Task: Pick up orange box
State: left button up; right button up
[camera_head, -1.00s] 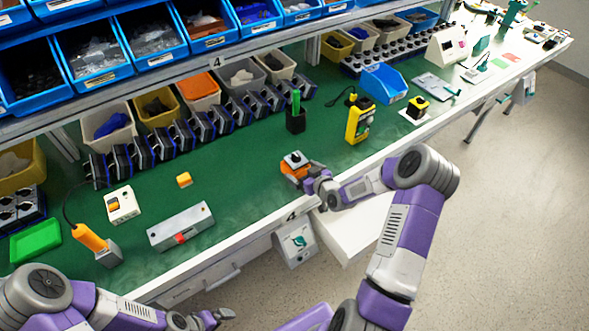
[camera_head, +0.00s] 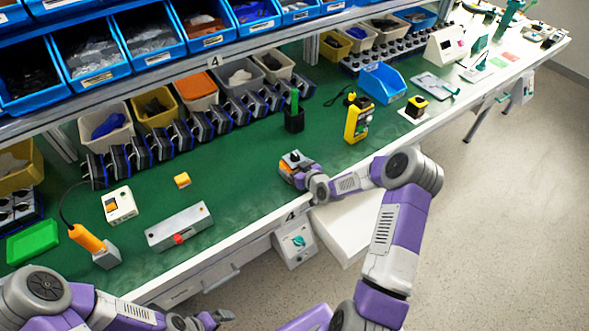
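An orange box (camera_head: 285,168) with a grey top and a dark knob sits near the front edge of the green bench, right of centre. My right gripper (camera_head: 297,179) is at its near right side, with its fingers at the box and covering part of it. The fingers are too small to show whether they are shut on it. My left gripper (camera_head: 214,319) is at the bottom edge, in front of the bench and away from the box. Its fingers are partly cut off.
A small yellow-orange cube (camera_head: 182,180), a grey box with a red button (camera_head: 180,228) and a white switch box (camera_head: 119,205) lie to the left. A black holder (camera_head: 294,120) and a yellow device (camera_head: 357,120) stand behind. Bins line the back.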

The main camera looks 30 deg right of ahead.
aim_at(297, 162)
notch_tip(297, 162, up, 10)
jog(key=shift+r+p, duration=0.1)
jog(key=shift+p, duration=0.9)
notch_tip(297, 162, down, 6)
jog(key=shift+f+b, duration=0.1)
jog(key=shift+b, duration=0.5)
notch_tip(297, 162, down, 4)
jog(key=shift+r+b, duration=0.15)
jog(key=shift+b, duration=0.45)
